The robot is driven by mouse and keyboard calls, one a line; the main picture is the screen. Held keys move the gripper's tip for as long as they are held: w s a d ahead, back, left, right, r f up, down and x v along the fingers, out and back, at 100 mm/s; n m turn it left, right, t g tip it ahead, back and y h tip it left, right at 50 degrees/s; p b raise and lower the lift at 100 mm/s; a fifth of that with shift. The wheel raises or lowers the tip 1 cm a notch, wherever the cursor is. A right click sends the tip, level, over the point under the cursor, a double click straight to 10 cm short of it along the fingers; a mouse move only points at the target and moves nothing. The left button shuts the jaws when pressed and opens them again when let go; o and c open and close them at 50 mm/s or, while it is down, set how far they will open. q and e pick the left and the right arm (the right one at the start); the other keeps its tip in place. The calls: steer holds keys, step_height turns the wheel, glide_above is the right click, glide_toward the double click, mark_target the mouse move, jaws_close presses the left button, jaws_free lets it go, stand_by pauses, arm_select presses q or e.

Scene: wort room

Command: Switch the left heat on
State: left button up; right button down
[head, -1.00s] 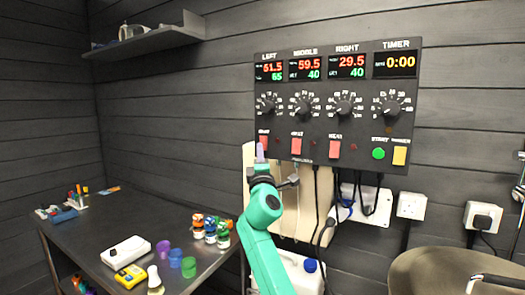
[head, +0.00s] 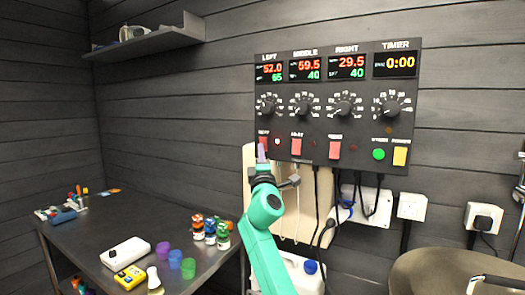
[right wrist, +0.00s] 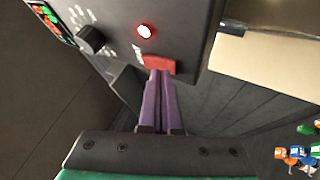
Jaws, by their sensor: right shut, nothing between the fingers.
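The left heat switch (head: 263,139) is a red rocker at the lower left of the black control panel (head: 370,125). It also shows in the right wrist view (right wrist: 160,65). My right gripper (head: 261,152) is shut and empty, its purple fingertips at the switch's lower edge, partly covering it. In the right wrist view the closed fingers (right wrist: 158,78) seem to touch the switch. The left lamp (head: 277,141) beside the switch glows brightly, also in the right wrist view (right wrist: 146,31). The left display (head: 269,71) reads 52.0 over 65. My left gripper is not in view.
The middle heat switch (head: 297,146) and right heat switch (head: 335,149) are close by on the panel, with dark lamps. Knobs sit above. Cables hang below the panel. A dark table (head: 85,245) with cups and bottles stands at left; a round metal vessel (head: 440,262) is at lower right.

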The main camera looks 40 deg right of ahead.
steer(key=shift+s+a+r, duration=0.1)
steer(key=shift+s+a, duration=0.1)
steer(key=shift+a, duration=0.55)
steer(key=shift+a+p, duration=0.1)
steer(key=shift+p, duration=0.2)
steer(key=a, duration=0.1)
steer(key=s+a, duration=0.1)
steer(key=a, duration=0.1)
steer(key=a+p, duration=0.1)
steer(key=shift+s+a+r, duration=0.2)
steer(key=shift+a+r, duration=0.1)
steer(key=shift+f, duration=0.1)
